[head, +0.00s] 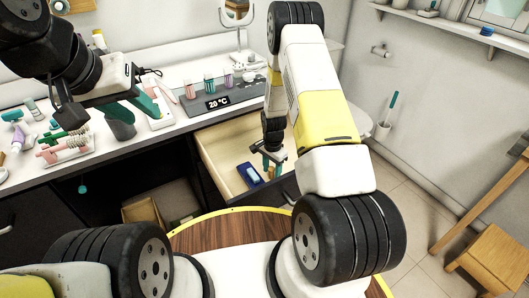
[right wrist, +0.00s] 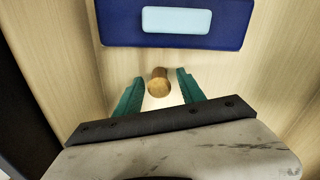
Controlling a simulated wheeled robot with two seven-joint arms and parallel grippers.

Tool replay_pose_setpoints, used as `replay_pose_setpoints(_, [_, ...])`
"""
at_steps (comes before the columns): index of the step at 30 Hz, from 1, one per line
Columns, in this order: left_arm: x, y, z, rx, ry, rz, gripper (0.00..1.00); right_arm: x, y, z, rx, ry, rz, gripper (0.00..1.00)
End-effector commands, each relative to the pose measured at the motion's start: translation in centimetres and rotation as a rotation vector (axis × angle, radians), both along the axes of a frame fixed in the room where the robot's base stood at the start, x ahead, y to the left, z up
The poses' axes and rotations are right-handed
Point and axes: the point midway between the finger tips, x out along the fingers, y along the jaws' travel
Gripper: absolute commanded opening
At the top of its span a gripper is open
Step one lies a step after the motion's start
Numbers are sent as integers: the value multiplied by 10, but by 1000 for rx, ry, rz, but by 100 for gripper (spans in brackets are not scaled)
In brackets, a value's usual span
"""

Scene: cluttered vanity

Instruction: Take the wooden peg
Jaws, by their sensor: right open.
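The wooden peg (right wrist: 159,82) is a short brown cylinder with a lighter round end, inside the open drawer. In the right wrist view it lies between the two teal fingers of my right gripper (right wrist: 160,90), with a gap on each side. My right gripper (head: 268,160) is open and reaches down into the drawer in the head view, where the peg is mostly hidden by the fingers. My left gripper (head: 138,106) is over the vanity top at the left, its teal fingers apart.
A dark blue block with a light blue top (right wrist: 220,37) lies in the drawer (head: 218,150) close to the peg. The drawer walls surround my right gripper. A wooden stool (head: 495,258) stands at the right.

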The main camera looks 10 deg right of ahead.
Motion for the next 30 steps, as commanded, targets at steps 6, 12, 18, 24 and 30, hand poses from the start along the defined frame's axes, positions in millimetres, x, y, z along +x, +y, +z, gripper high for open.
replay_pose_setpoints(6, [0,0,0,0,0,0,36,0,0,0,0,0,0,13])
replay_pose_setpoints(12, [0,0,0,0,0,0,36,0,0,0,0,0,0,0])
replay_pose_setpoints(18, [0,0,0,0,0,0,36,0,0,4,0,0,0,0])
replay_pose_setpoints(24, [0,0,0,0,0,0,36,1,0,37,0,-4,-1,0])
replay_pose_setpoints(30, [0,0,0,0,0,0,36,1,0,76,0,-2,-1,0])
